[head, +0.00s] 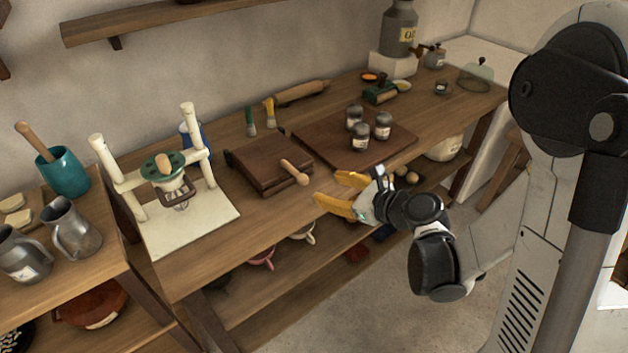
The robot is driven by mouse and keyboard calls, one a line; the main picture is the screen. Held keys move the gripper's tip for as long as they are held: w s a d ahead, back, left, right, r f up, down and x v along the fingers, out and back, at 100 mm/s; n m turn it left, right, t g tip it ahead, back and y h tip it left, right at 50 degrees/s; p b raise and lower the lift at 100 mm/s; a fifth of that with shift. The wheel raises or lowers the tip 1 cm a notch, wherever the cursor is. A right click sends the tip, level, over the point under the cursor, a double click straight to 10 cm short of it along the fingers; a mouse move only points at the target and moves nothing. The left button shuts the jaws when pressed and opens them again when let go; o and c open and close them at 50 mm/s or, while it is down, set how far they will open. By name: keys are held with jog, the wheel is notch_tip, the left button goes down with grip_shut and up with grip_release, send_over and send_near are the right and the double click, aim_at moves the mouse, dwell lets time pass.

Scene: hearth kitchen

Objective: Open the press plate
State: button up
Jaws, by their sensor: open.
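The press is a dark brown wooden block (265,160) lying flat on the wooden counter, left of the picture's middle. Its upper plate looks closed on the lower one. A light wooden handle (295,172) sticks out from its right front side toward my gripper. My gripper (328,187) has yellow fingers, open and empty, at the counter's front edge. It is just right of the handle and appears apart from it. The hinge is not clear to see.
A white stand (190,220) is left of the press. A board (350,140) with several jars (361,137) lies right of it. A lower shelf holds pots. Open floor (370,300) lies in front.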

aim_at(307, 181)
jog(key=b+x, duration=0.2)
jog(key=x, duration=0.8)
jog(key=shift+w+a, duration=0.2)
